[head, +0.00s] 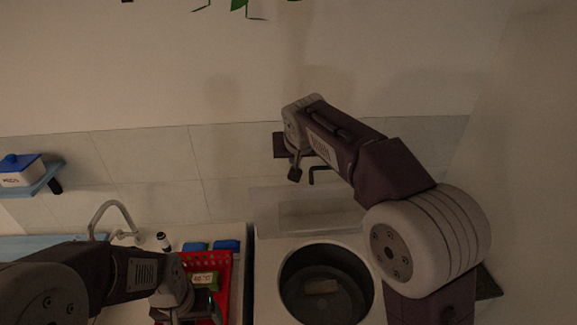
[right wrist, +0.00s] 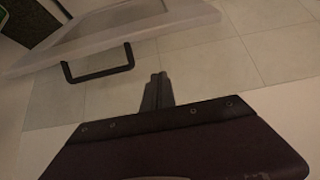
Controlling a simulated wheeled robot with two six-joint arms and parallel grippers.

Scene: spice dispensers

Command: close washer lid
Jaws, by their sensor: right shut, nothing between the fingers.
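The washer's lid (head: 320,213) stands raised behind the round drum opening (head: 325,285) in the head view. Its dark handle (head: 318,172) sticks up at the lid's upper edge. In the right wrist view the lid (right wrist: 120,25) is a pale slab at the top, with the dark looped handle (right wrist: 97,75) below it. My right gripper (head: 294,175) is up near the handle, apart from it; its fingers (right wrist: 157,92) are shut and empty, to the right of the handle in the wrist view. My left gripper (head: 188,310) is low by the red basket; its fingers are unclear.
A red basket (head: 225,270) with blue and green items stands left of the washer. A sink tap (head: 112,212) and a small shelf (head: 40,180) with a blue-lidded box (head: 20,172) are farther left. The tiled wall (head: 150,160) is close behind the lid.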

